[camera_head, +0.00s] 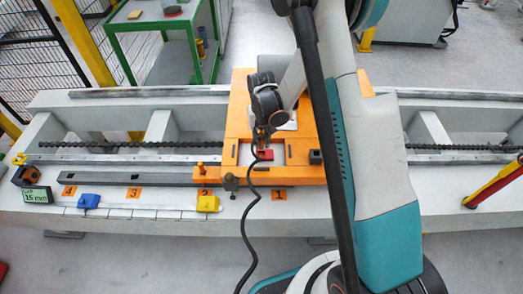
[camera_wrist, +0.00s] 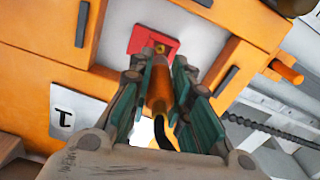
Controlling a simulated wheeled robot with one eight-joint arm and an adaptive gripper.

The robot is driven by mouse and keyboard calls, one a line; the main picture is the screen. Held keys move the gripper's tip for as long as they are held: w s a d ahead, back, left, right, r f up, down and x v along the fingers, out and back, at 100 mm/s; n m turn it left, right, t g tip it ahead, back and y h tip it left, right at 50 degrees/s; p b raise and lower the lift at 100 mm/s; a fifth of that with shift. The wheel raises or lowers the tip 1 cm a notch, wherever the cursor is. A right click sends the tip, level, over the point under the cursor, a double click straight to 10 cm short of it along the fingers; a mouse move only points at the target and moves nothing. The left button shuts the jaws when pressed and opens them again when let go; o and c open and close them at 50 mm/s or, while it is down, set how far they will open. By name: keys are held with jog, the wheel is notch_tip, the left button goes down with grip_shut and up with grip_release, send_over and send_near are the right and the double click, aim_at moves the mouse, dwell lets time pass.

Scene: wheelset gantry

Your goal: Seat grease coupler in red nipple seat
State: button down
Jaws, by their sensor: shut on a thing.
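The red nipple seat (camera_head: 265,154) lies in a pale recess of the orange carriage. In the wrist view the seat (camera_wrist: 140,40) is a red square with a small brass-coloured centre. My gripper (camera_wrist: 158,66) is shut on the copper-orange grease coupler (camera_wrist: 159,88), whose tip points at the seat. The tip overlaps the seat's near edge in the picture; I cannot tell whether it touches. In the head view my gripper (camera_head: 262,143) is right above the seat and hides the coupler. A black hose (camera_head: 246,222) hangs from the gripper over the bench front.
The orange carriage (camera_head: 238,112) straddles the grey gantry bed (camera_head: 120,200). A blue block (camera_head: 88,201), a yellow block (camera_head: 208,203) and a 15 mm display (camera_head: 37,195) are along the front left. A red-yellow bar (camera_head: 493,184) stands at right. A green cart (camera_head: 155,22) is behind.

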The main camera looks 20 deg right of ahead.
aim_at(262, 147)
notch_tip(262, 147, down, 5)
jog(key=shift+b, duration=0.9)
jog(key=c, duration=1.5)
grip_release()
jog(key=shift+r, duration=0.1)
